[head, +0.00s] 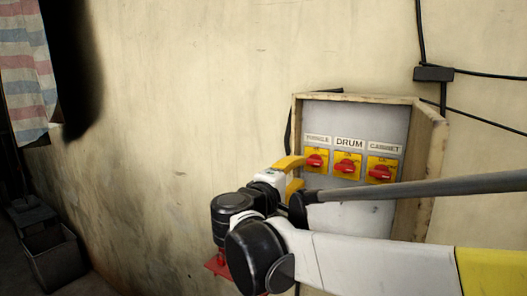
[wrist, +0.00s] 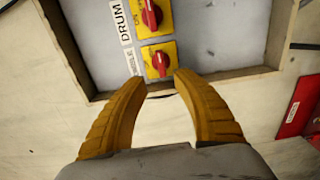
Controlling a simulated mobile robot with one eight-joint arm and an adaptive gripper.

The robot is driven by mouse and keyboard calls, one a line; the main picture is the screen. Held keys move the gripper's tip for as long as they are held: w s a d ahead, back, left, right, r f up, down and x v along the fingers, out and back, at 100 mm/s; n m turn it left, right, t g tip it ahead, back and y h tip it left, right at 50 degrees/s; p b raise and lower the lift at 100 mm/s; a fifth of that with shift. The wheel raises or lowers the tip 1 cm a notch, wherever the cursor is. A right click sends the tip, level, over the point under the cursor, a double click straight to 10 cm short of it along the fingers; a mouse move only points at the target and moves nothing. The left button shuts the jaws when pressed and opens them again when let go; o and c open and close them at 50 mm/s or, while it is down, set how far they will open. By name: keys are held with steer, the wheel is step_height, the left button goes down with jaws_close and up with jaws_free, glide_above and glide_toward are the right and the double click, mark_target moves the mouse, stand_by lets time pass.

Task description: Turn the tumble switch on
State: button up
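The tumble switch (head: 315,160) is the leftmost of the switches in the wall box, a red knob on a yellow plate under a blurred label. The switch also shows in the wrist view (wrist: 160,60), just beyond my fingertips. I cannot tell its on or off position. My gripper (head: 299,175) is at the left side of the box in the head view. In the wrist view my gripper (wrist: 158,80) has its yellow fingers spread with nothing between them. The fingertips appear apart from the knob.
The drum switch (head: 347,166) and cabinet switch (head: 381,172) sit to the right of the tumble switch. A raised wooden frame (head: 437,130) surrounds the grey panel. A red labelled object (wrist: 299,108) is at the right in the wrist view. Wall left of the box is bare.

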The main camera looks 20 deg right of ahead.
mark_target(312, 163)
steer(key=p+x, duration=0.2)
steer(key=x, duration=0.8)
steer(key=shift+f, duration=0.1)
steer(key=shift+c, duration=0.5)
steer(key=shift+s+a, duration=0.1)
jaws_close()
